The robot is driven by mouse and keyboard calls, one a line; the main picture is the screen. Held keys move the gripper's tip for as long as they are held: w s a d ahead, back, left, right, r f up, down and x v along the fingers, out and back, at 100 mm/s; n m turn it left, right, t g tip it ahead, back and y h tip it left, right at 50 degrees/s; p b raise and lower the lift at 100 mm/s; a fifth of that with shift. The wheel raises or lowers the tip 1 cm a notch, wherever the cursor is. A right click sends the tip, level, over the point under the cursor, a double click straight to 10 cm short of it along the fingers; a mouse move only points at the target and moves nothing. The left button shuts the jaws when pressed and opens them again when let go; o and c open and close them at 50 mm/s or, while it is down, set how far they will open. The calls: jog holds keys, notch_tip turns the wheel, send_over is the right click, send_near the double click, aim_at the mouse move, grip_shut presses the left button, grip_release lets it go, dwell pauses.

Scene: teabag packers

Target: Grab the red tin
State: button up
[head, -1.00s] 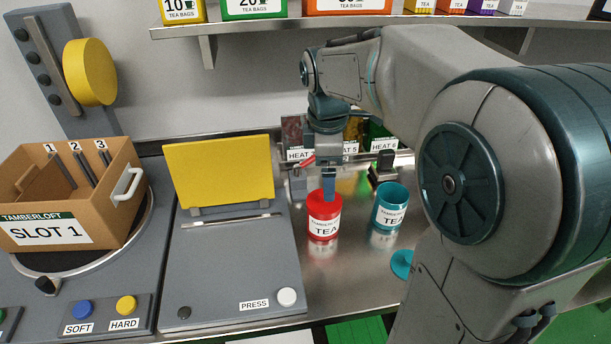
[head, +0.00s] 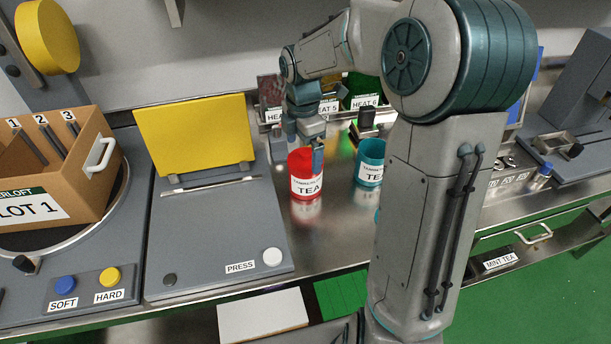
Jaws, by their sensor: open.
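The red tin (head: 304,185), labelled TEA, stands upright on the steel counter, right of the grey press. It looks open at the top. My gripper (head: 306,160) is right above it, pointing down and open. One blue-grey finger shows at the right side of the tin's rim; the other finger is hard to make out. I cannot tell whether the fingers touch the tin. The tin's far side is hidden.
A teal tin (head: 369,164) stands close to the right of the red tin, beside my arm. The grey press (head: 215,235) with its raised yellow lid (head: 196,135) is on the left. Heat-labelled packs (head: 364,92) stand behind. Counter in front of the red tin (head: 330,235) is clear.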

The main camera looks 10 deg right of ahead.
aim_at(306, 163)
jog(key=f, duration=0.5)
jog(key=shift+s+d+f, duration=0.1)
jog(key=shift+d, duration=0.15)
jog(key=shift+c, duration=0.3)
jog(key=c, duration=0.9)
jog(key=shift+c, duration=0.2)
